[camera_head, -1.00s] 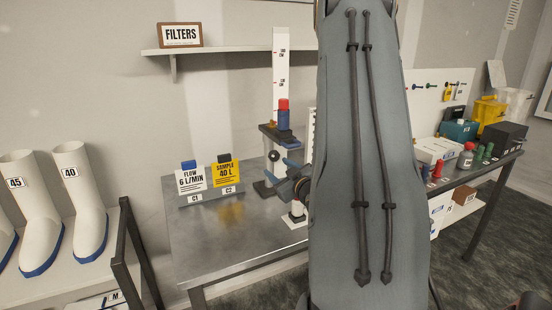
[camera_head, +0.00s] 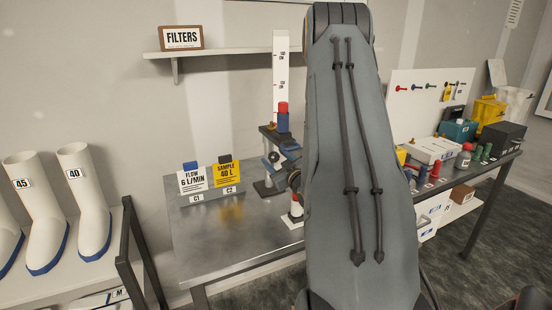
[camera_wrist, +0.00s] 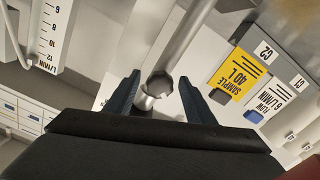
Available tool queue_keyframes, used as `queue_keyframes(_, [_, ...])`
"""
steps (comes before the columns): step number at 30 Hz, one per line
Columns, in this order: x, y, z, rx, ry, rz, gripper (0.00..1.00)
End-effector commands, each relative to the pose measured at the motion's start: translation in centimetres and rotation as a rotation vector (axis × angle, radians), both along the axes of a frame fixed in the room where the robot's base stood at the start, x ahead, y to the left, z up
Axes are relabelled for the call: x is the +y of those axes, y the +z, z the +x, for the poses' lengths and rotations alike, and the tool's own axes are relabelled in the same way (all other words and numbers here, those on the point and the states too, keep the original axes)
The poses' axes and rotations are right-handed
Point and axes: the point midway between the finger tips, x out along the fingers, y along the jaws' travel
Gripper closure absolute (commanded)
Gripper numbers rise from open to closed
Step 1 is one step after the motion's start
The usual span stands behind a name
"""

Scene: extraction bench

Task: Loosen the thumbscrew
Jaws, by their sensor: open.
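The thumbscrew appears to be the small dark round knob (camera_head: 273,156) on the side of the metal stand (camera_head: 266,186) on the bench. In the wrist view, a short pale stub with a dark grey faceted end (camera_wrist: 160,84) sits by a metal rod and seems to be this same knob. My gripper (camera_wrist: 160,98) is open, with one blue finger on either side of the knob and visible space between. In the head view my gripper (camera_head: 284,157) is right beside the stand's post. Contact with the knob is not visible.
A yellow SAMPLE card (camera_head: 227,174) and white FLOW card (camera_head: 192,180) stand left of the stand. A red-and-blue cylinder (camera_head: 283,117) rises above the stand's upper plate. A white graduated scale (camera_head: 281,60) stands behind. The bench's left front is bare.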

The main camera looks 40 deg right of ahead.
Motion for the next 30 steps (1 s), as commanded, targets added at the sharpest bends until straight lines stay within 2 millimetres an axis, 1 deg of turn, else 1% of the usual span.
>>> queue_keyframes(4, [0.00, -0.03, -0.01, 0.000, 0.000, 0.000, 0.51])
queue_keyframes(5, [0.00, -0.03, -0.01, 0.000, 0.000, 0.000, 0.52])
queue_keyframes(6, [-0.01, -0.03, -0.02, 0.000, 0.000, 0.000, 0.59])
queue_keyframes(12, [-0.01, -0.02, -0.04, 0.000, 0.000, 0.000, 0.92])
queue_keyframes(15, [-0.03, -0.05, -0.03, 0.002, -0.001, -0.010, 0.92])
queue_keyframes(23, [-0.04, -0.09, -0.01, 0.030, -0.001, -0.127, 0.92])
queue_keyframes(30, [-0.02, 0.01, -0.05, 0.032, 0.000, -0.133, 0.92])
